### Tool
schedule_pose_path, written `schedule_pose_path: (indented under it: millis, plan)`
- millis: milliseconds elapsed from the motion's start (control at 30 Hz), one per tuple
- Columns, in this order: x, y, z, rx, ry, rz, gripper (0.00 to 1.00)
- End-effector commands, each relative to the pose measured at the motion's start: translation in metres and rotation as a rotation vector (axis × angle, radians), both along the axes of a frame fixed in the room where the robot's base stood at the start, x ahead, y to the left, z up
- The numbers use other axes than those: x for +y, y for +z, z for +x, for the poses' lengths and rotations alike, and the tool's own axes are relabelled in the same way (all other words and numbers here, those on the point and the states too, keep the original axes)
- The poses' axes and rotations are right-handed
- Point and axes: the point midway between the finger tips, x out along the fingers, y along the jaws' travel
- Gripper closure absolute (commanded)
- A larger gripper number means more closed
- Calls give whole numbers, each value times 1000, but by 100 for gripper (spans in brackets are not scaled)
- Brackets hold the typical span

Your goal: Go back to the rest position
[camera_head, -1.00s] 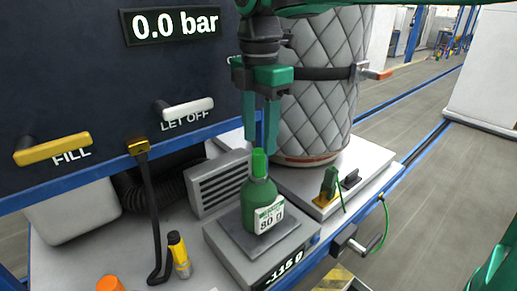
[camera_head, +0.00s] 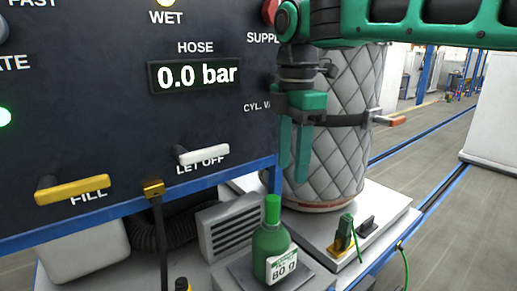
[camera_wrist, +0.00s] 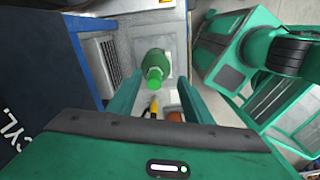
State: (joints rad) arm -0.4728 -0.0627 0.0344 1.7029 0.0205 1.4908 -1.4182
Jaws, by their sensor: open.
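My gripper (camera_head: 294,178) hangs pointing down in the head view, above and a little right of a green bottle (camera_head: 272,250). Its two green fingers are apart with nothing between them. The bottle has a bright green cap and a white label reading 80 g, and stands upright on a grey scale plate (camera_head: 240,272). In the wrist view the bottle (camera_wrist: 156,66) shows from above, beyond the open fingers (camera_wrist: 160,88). A gap separates the fingers from the bottle cap in the head view.
A dark panel (camera_head: 110,120) with a yellow FILL lever (camera_head: 72,188), a white LET OFF lever (camera_head: 203,154) and a 0.0 bar display (camera_head: 195,75) stands at left. A quilted grey cylinder (camera_head: 335,160) with a strap stands behind my gripper. Open floor (camera_head: 425,165) lies at right.

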Motion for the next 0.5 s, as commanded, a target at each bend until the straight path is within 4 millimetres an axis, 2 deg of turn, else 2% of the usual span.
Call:
schedule_pose_path:
  millis: [33,100,267,367,500]
  plan:
    - [-24,-8,0,1,-115,-2,54]
    - [-60,-21,-3,0,-309,-3,54]
    - [-141,-56,-23,0,-782,-3,54]
    - [-187,-80,-45,1,-1078,-3,54]
    - [-243,-116,-86,3,-1497,-2,54]
